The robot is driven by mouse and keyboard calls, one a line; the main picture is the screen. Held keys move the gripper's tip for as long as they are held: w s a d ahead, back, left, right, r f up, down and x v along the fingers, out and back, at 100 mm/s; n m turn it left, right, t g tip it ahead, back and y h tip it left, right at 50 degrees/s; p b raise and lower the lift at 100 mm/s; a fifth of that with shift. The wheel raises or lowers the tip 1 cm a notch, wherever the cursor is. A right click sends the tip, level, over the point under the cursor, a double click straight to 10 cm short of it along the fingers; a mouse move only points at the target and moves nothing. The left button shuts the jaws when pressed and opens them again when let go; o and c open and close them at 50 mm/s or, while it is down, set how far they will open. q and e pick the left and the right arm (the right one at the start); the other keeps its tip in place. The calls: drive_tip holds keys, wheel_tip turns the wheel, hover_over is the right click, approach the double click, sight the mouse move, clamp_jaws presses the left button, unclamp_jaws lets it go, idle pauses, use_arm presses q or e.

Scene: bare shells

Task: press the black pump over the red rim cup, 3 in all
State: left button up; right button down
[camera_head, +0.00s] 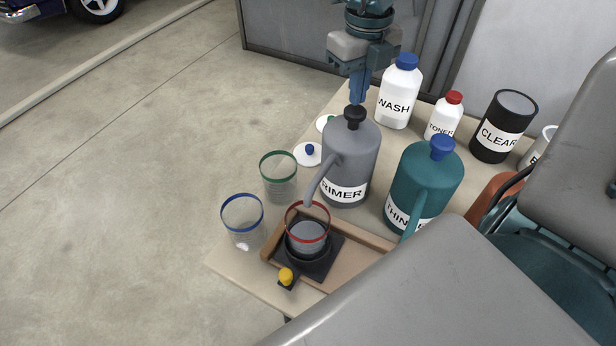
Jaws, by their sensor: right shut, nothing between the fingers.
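The black pump (354,116) tops the grey PRIMER bottle (350,155), whose spout points down over the red rim cup (307,222). The cup stands upright on a black stand in a wooden tray and shows grey inside. My right gripper (357,100) is shut and empty, pointing down right at the top of the pump. I cannot tell whether the fingertips touch it. My left gripper is not in view.
A teal THINNER bottle with a blue pump (441,150) stands to the right. A green rim cup (279,178) and a blue rim cup (242,222) stand left. A WASH bottle (399,92), a TONER bottle (444,118) and a black CLEAR can (503,127) stand behind.

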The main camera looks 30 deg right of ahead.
wheel_tip(320, 180, up, 6)
drive_tip(key=p, duration=0.5)
drive_tip(key=shift+p, duration=0.4)
